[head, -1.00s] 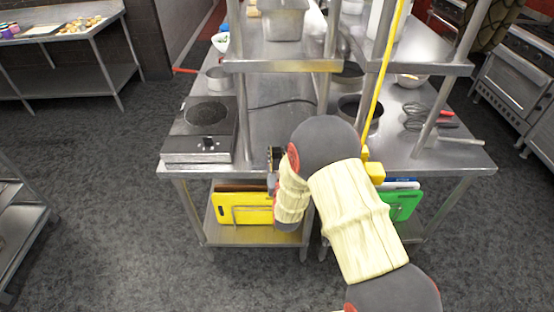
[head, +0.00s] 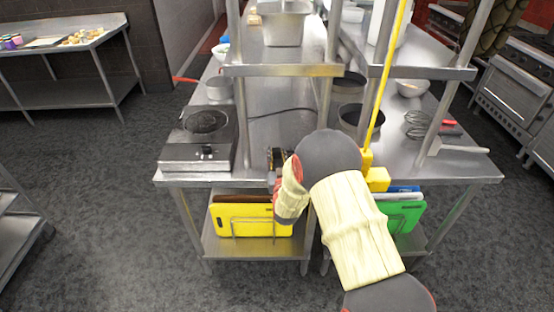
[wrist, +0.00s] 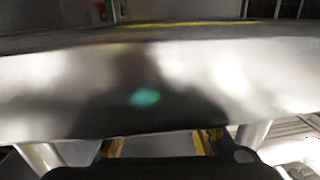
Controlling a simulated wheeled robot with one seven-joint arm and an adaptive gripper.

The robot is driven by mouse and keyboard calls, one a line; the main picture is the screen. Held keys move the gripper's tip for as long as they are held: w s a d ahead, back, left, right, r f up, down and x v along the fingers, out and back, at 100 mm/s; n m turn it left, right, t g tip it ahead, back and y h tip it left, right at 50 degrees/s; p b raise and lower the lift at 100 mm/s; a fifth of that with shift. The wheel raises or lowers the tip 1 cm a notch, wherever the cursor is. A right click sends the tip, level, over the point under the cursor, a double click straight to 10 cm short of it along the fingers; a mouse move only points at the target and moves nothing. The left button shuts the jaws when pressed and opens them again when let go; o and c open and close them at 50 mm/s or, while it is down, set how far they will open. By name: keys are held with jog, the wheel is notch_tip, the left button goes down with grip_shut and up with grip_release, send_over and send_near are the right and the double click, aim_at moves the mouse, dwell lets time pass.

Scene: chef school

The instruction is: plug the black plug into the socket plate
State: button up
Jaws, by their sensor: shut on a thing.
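My gripper (head: 277,157) is at the front edge of the steel table, just right of the hot plate, and is partly hidden by my wrist. In the wrist view its yellow-edged fingers (wrist: 158,145) show low in the picture, with a blurred steel surface filling the view ahead. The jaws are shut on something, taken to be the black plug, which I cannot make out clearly. A dark cord (head: 280,110) runs across the tabletop from the hot plate (head: 205,135) toward the middle post. I cannot pick out the socket plate with certainty.
Steel posts and a raised shelf (head: 285,71) stand over the table. Pots (head: 358,118) and whisks (head: 420,125) stand right; yellow (head: 235,222) and green boards (head: 405,215) are below.

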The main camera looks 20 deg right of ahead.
jog(key=o, duration=1.2)
jog(key=shift+c, duration=0.2)
jog(key=shift+o, duration=0.2)
jog(key=v, duration=1.2)
